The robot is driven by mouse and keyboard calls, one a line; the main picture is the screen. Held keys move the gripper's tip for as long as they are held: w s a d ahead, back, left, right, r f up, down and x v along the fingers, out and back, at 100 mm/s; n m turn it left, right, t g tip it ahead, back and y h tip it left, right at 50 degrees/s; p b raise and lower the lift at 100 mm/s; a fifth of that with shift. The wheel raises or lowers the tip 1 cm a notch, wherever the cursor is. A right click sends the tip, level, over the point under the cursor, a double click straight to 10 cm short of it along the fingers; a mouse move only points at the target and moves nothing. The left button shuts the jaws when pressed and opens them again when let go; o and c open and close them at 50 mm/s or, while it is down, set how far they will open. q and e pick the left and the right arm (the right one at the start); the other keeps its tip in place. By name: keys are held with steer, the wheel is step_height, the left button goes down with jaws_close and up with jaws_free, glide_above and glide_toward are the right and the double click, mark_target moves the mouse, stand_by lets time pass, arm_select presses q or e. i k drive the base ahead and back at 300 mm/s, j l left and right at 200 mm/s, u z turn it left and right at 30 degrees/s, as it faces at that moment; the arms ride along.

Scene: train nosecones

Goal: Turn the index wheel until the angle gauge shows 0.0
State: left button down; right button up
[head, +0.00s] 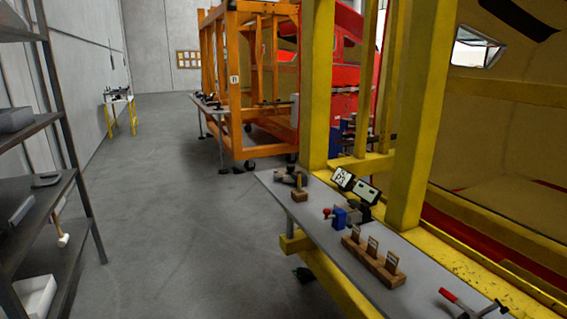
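Neither of my grippers is in the head view. On the grey bench at the right stand two small dark display panels, one (342,179) with light markings too small to read and one (367,192) beside it, tilted and dark with a pale patch. I cannot tell whether either is the angle gauge. A dark, low, roundish object (289,177) lies at the bench's far end; I cannot tell whether it is the index wheel. No wheel is clearly visible.
The grey bench (325,236) also holds a blue block (339,219), a wooden rack (372,262) and a red-handled tool (461,301). Yellow posts (415,120) stand behind it. A dark shelf (40,205) is at left. The grey floor (175,220) between is clear.

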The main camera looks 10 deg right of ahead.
mark_target(285, 174)
steer(key=i+j, duration=0.25)
steer(key=i, duration=0.25)
steer(key=i+j, duration=0.3)
steer(key=i, duration=0.25)
